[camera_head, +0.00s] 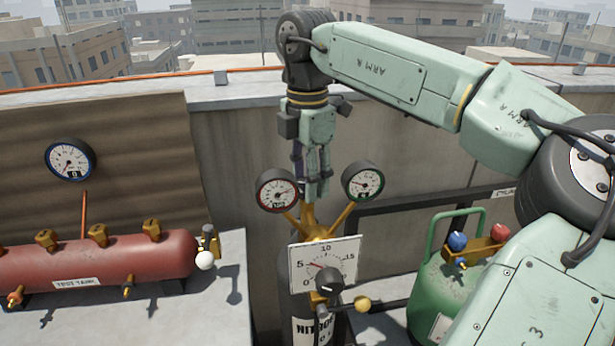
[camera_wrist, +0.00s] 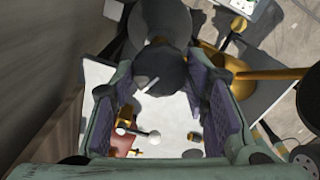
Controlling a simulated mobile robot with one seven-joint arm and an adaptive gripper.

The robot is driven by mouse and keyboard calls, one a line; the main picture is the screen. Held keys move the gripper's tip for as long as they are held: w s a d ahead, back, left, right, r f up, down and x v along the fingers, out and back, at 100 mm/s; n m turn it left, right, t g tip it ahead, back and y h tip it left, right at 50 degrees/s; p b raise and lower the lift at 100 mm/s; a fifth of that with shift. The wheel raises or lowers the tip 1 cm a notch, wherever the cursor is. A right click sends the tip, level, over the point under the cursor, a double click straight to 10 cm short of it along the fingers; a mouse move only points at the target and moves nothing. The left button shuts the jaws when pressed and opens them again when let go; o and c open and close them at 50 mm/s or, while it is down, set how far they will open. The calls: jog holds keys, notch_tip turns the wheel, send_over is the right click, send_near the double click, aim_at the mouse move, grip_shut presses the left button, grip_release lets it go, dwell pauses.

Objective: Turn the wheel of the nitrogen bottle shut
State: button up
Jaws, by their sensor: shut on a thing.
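The nitrogen bottle (camera_head: 302,309) stands dark and upright at the bottom middle of the head view, with a brass fitting (camera_head: 311,229) on top. My gripper (camera_head: 318,192) points down over this fitting, between two round gauges. In the wrist view, a dark rounded piece with a white mark, which I take for the wheel (camera_wrist: 163,70), sits between my purple finger pads. My gripper is shut on it. In the head view the fingers hide the wheel, so how far it is turned cannot be told.
A red-rimmed gauge (camera_head: 277,190) and a green-rimmed gauge (camera_head: 363,181) stand close on either side of my fingers. A scale plate (camera_head: 340,254) with a dark knob (camera_head: 328,282) is in front. A red test tank (camera_head: 95,262) lies left; a green cylinder (camera_head: 440,300) stands right.

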jog(key=m, duration=1.3)
jog(key=shift+m, duration=0.3)
dwell(0.4)
jog(key=o, duration=1.1)
jog(key=shift+o, duration=0.2)
jog(key=shift+r, duration=3.75)
